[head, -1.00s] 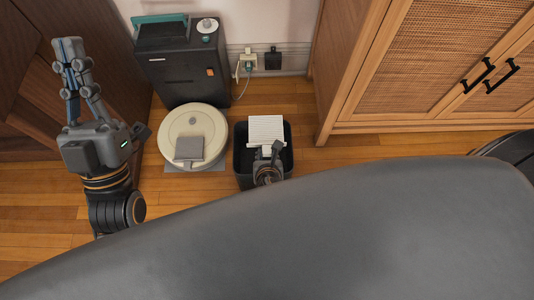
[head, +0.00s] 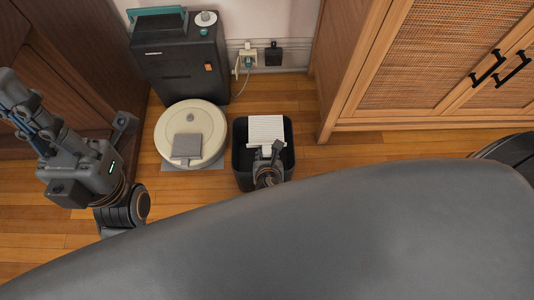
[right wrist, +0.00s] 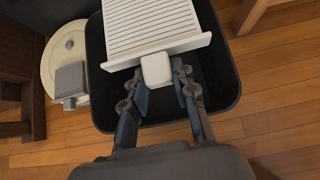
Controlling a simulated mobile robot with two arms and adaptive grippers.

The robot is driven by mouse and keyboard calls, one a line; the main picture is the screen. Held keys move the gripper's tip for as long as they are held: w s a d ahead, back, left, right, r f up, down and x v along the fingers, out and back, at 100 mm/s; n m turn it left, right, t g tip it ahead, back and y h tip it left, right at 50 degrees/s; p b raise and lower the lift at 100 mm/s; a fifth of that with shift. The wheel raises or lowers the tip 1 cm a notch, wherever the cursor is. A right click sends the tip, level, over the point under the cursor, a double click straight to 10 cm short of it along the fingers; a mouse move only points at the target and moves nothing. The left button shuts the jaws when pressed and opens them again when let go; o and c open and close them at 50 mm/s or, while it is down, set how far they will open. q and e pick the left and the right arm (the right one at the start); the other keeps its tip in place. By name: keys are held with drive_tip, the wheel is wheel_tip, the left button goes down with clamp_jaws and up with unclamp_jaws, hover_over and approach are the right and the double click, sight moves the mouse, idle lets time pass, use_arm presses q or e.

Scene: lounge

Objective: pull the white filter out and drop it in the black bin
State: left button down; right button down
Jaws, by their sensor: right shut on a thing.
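The white filter (head: 266,130) is a ribbed slab with a small tab, which also shows in the right wrist view (right wrist: 150,25). My right gripper (head: 272,150) is shut on the tab (right wrist: 156,68), with one finger on each side. The filter is over the opening of the black bin (head: 240,172), whose rim also shows in the right wrist view (right wrist: 228,75). I cannot tell how high it is above the bin's floor. My left gripper (head: 18,108) is at the left edge, away from the bin; its finger opening is unclear.
A round cream robot vacuum (head: 207,128) with a grey square part on top sits left of the bin. A dark boxy unit (head: 180,70) stands behind it by the wall outlet (head: 246,58). A wooden cabinet (head: 400,75) stands to the right.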

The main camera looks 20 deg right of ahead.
drive_tip(key=c, duration=1)
unclamp_jaws()
drive_tip(key=v, duration=1.2)
